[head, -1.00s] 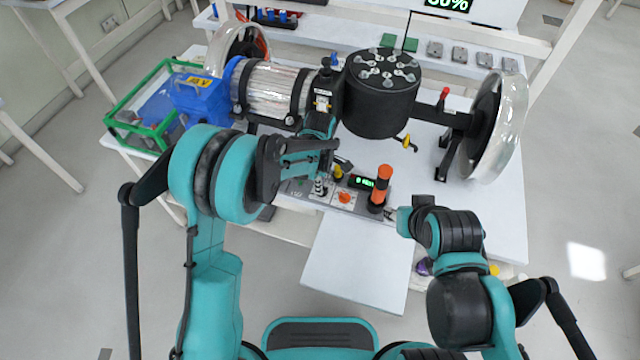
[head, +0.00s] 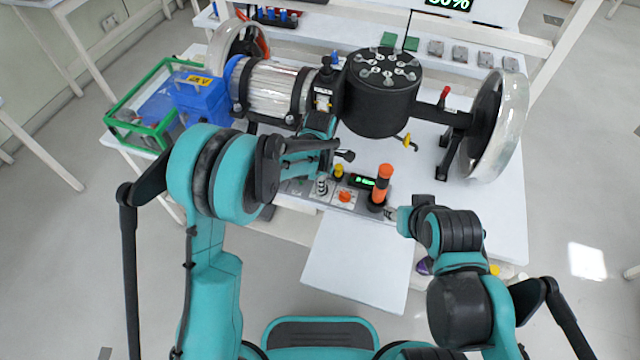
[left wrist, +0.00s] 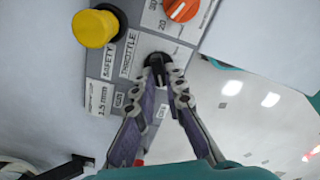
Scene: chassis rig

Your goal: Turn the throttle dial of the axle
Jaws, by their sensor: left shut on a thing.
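The axle (head: 382,105) lies across the table, with a black drum in its middle and a wheel at each end. Its control panel (left wrist: 104,66) has a THROTTLE label in the left wrist view. The throttle dial (left wrist: 157,60), a small black knob beside that label, is partly hidden by the fingers. My left gripper (left wrist: 166,78) is shut on it; in the head view that gripper (head: 321,187) is over the panel, largely behind my arm. My right gripper (head: 391,212) is beside an orange-and-black post (head: 381,186); its jaws are too small to read.
A yellow safety button (left wrist: 95,28) and an orange numbered dial (left wrist: 181,9) are close to the throttle dial. A green-lit display (head: 361,181) is on the panel. A blue box (head: 200,95) stands at the left. The white board (head: 355,265) in front is clear.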

